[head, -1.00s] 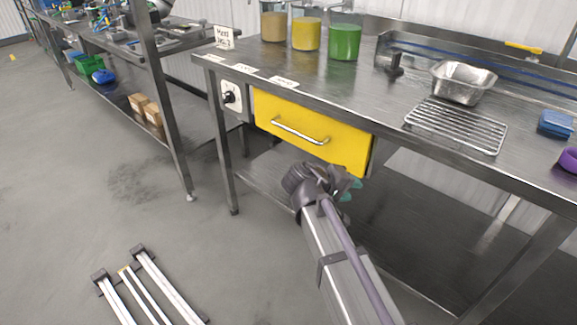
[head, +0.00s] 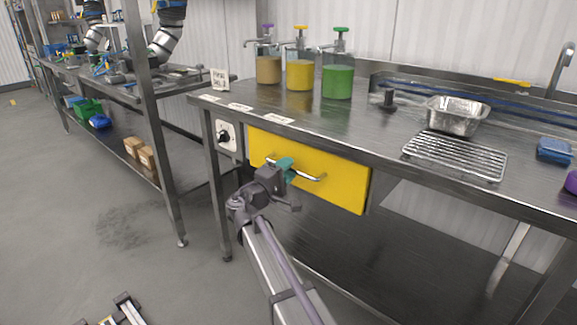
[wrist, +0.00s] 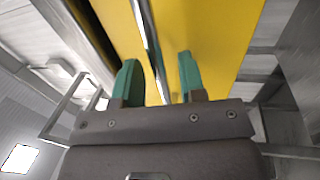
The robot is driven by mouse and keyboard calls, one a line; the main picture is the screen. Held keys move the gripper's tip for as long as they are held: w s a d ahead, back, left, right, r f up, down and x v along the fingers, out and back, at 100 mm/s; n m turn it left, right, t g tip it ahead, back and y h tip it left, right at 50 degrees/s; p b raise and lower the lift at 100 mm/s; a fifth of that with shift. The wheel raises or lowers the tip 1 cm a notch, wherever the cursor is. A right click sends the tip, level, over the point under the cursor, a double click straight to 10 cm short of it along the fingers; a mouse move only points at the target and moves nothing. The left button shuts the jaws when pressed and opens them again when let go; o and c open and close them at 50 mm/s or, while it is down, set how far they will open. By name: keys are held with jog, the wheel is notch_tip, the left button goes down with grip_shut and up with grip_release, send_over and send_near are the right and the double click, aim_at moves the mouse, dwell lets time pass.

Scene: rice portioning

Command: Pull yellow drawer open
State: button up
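The yellow drawer (head: 340,192) is under the steel counter and looks shut, its front near the counter's edge. A metal bar handle (head: 312,177) runs across its front. My gripper (head: 284,168) is at the left half of the handle. In the wrist view my gripper (wrist: 159,60) has its two green fingers apart. The handle (wrist: 147,35) runs between them in that view, with a gap to the right finger. The drawer front (wrist: 215,40) fills the upper middle there. Contact of the left finger with the bar cannot be told.
On the counter stand three pump dispensers (head: 300,75), a metal pan (head: 457,116), a wire rack (head: 455,156) and a blue box (head: 554,150). A dial box (head: 229,137) is left of the drawer.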

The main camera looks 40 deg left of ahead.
jog(key=shift+w, duration=0.4)
grip_shut()
